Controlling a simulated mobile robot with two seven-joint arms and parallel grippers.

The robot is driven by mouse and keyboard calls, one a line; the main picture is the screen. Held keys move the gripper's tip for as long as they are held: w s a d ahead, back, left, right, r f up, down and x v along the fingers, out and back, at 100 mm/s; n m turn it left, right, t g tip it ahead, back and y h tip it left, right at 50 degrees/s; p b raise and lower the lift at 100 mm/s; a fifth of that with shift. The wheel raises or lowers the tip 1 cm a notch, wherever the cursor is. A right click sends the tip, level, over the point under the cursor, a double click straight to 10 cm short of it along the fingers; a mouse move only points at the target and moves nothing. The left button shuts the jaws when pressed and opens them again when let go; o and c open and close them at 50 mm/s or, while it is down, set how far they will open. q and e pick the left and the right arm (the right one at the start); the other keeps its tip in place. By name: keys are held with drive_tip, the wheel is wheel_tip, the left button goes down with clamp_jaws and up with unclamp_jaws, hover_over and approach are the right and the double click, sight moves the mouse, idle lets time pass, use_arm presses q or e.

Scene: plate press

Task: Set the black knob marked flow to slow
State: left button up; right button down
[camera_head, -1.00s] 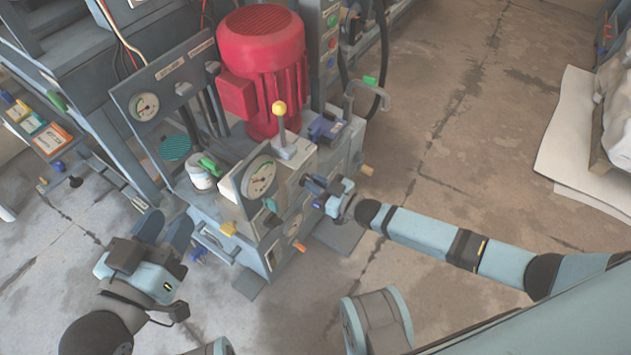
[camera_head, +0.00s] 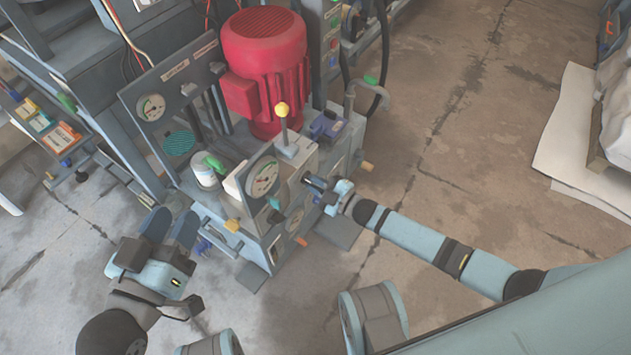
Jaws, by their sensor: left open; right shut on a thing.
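My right gripper (camera_head: 314,184) reaches in from the right to the side face of the grey hydraulic unit (camera_head: 262,235). It is shut at the panel beside the round gauge (camera_head: 263,178). The knob in its jaws is mostly hidden by the fingers, and I cannot read its marking or setting. My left gripper (camera_head: 168,226) is open and empty, in front of the unit at the lower left.
A red motor (camera_head: 262,75) and a yellow-topped lever (camera_head: 283,112) stand on the unit. A second gauge (camera_head: 151,107) sits on an upright panel. A white can (camera_head: 206,172) stands nearby. Bare concrete floor (camera_head: 450,150) lies to the right.

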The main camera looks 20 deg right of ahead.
idle(0.4)
drive_tip(key=c, duration=1.1)
unclamp_jaws()
drive_tip(key=shift+c, duration=0.2)
use_arm(q)
drive_tip(key=r+p, duration=0.1)
drive_tip(key=r, duration=0.1)
drive_tip(key=r+t+p, duration=0.1)
drive_tip(key=r, duration=0.1)
drive_tip(key=r+t+p, duration=0.1)
drive_tip(key=p, duration=0.1)
drive_tip(key=shift+s+a+r+n, duration=0.15)
drive_tip(key=shift+a+r+n, duration=0.15)
drive_tip(key=shift+r, duration=0.1)
use_arm(e)
drive_tip(key=v, duration=1.4)
